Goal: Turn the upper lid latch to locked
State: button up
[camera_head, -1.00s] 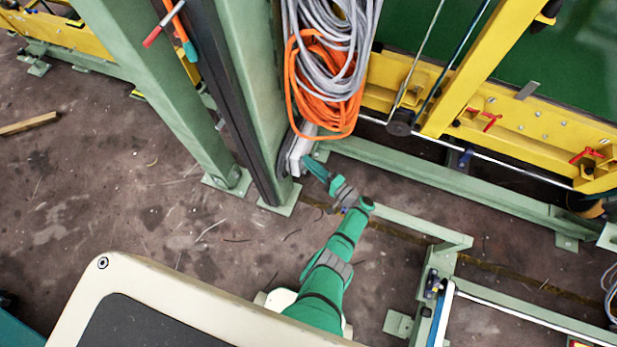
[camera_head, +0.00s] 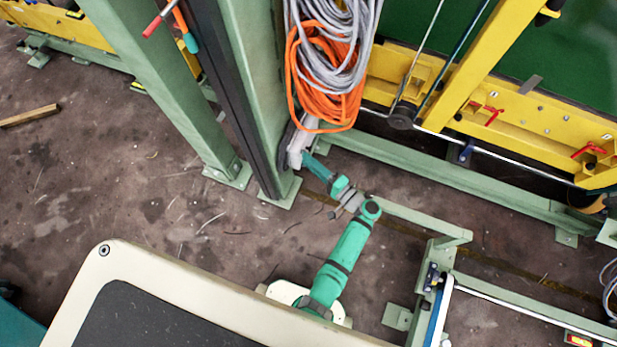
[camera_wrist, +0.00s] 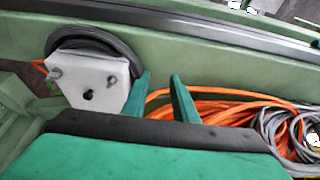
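My gripper (camera_head: 314,163) is low beside the foot of the green post, close to a whitish plate (camera_head: 299,146). In the wrist view, my gripper (camera_wrist: 160,80) shows two teal fingers standing apart, with nothing held between them. The plate (camera_wrist: 92,82) is just left of the left finger. It has a dark hole and small bolts, and a dark curved ring (camera_wrist: 82,45) runs around its top. I cannot tell whether any part of it is the upper lid latch. No part is clearly recognisable as that latch.
Orange cable (camera_head: 325,85) and grey cable (camera_head: 345,30) hang on the post above my gripper. The green post (camera_head: 240,90) stands at its left. A low green rail (camera_head: 440,170) and yellow beam (camera_head: 540,125) with red handles (camera_head: 588,150) lie right. Left floor is mostly clear.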

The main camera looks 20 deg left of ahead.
jog(key=s+d+r, duration=0.2)
jog(key=s+r, duration=0.1)
jog(key=s, duration=0.4)
jog(key=shift+s+r, duration=0.2)
jog(key=shift+s, duration=0.05)
jog(key=w+d+f+m+t+h, duration=0.2)
jog(key=w+d+f+m+h, duration=0.1)
jog(key=w+f+m+h, duration=0.4)
jog(key=w+a+f+m, duration=0.1)
jog(key=w+a+f, duration=0.3)
jog(key=a, duration=0.3)
jog(key=shift+w+a+f+y, duration=0.3)
jog(key=shift+w+f, duration=0.05)
jog(key=shift+w, duration=0.3)
grip_shut()
